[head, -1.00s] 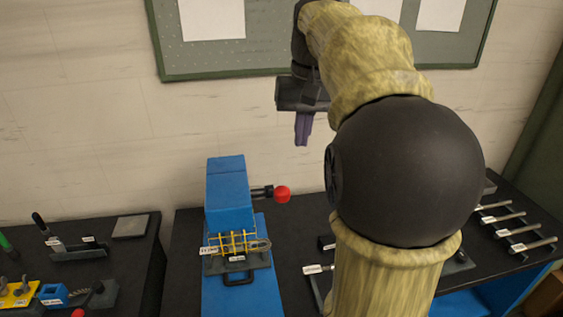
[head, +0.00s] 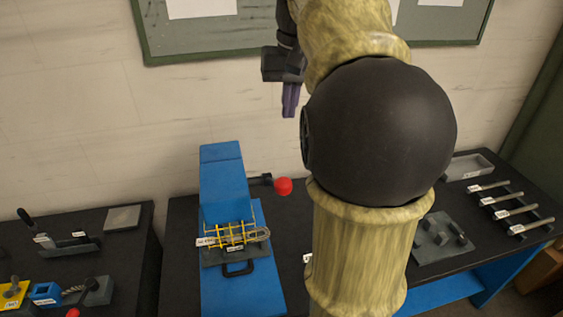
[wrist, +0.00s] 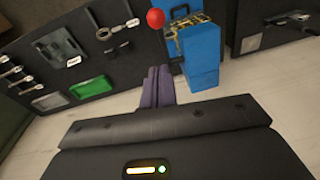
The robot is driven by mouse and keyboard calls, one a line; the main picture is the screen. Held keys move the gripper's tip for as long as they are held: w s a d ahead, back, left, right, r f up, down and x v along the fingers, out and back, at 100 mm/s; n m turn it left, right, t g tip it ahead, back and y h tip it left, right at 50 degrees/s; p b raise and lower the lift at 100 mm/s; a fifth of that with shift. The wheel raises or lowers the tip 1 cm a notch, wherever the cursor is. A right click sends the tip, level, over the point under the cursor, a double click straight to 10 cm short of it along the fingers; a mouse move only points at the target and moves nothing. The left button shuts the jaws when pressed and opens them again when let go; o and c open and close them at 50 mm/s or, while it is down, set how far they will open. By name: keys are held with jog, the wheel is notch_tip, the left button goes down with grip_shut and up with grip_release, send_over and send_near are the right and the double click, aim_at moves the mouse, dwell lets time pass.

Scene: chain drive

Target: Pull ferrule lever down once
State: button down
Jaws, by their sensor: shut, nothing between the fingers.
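The ferrule lever is a short dark arm with a red ball knob (head: 283,186), sticking out from the right side of a tall blue press (head: 223,182). The red knob (wrist: 156,18) and the blue press (wrist: 201,55) also show in the wrist view. The lever stands out roughly level. My gripper (head: 289,112) is above the knob in the head view, its purple fingers pointing down. The fingers (wrist: 157,85) are together and empty, apart from the knob and press in the wrist view.
A yellow wire guard (head: 232,234) stands at the press front. The black bench (head: 182,235) holds a grey fixture plate (head: 442,238), several metal rods (head: 510,208) and a grey tray (head: 468,167) to the right. A second bench with clamps is at left. A green board (head: 260,30) hangs behind.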

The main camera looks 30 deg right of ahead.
jog(key=f+p, duration=0.1)
jog(key=f, duration=0.3)
jog(key=a+f+p, duration=0.1)
jog(key=f, duration=0.3)
jog(key=a+f+p, duration=0.1)
jog(key=f, duration=0.3)
jog(key=shift+s, duration=0.1)
jog(key=shift+s+f, duration=0.2)
jog(key=shift+s, duration=0.05)
jog(key=shift+d+f, duration=0.25)
jog(key=shift+s, duration=0.1)
jog(key=shift+a, duration=0.1)
